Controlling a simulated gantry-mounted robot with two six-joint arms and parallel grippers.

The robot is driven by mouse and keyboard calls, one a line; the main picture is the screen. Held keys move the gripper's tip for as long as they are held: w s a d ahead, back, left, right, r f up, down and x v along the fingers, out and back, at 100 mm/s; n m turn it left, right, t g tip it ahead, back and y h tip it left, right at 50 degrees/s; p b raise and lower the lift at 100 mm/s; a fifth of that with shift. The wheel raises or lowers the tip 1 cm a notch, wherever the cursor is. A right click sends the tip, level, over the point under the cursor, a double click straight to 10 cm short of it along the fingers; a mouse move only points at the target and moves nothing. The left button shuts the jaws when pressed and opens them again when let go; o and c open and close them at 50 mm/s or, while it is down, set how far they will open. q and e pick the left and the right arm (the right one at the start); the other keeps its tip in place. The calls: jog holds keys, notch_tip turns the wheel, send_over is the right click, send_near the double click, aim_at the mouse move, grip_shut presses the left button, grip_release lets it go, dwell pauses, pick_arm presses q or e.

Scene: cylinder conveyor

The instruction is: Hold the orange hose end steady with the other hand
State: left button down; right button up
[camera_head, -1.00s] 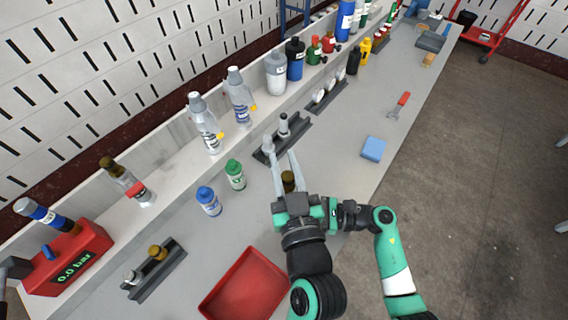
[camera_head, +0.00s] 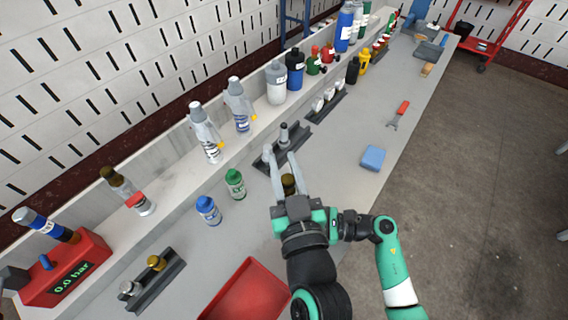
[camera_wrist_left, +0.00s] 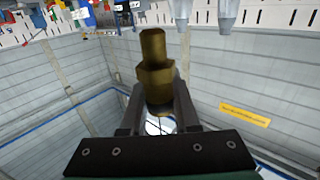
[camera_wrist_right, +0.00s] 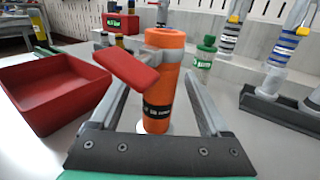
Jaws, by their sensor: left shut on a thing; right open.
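The orange hose end (camera_wrist_right: 163,90) is an upright orange cylinder with a black lettered band, a grey collar and a red lever (camera_wrist_right: 128,70). It stands between the two spread fingers of my right gripper (camera_wrist_right: 152,88) in the right wrist view. I cannot tell whether the fingers touch it. I do not make it out in the head view. My left gripper (camera_head: 282,165) is shut on a brass fitting (camera_wrist_left: 155,78), which sticks out between its dark fingers in the left wrist view.
A red tray (camera_head: 247,290) lies at the bottom of the head view.

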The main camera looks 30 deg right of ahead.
jog(key=v, duration=1.2)
notch_tip(320, 180, up, 4)
jog(key=p, duration=0.4)
jog(key=shift+r, duration=0.2)
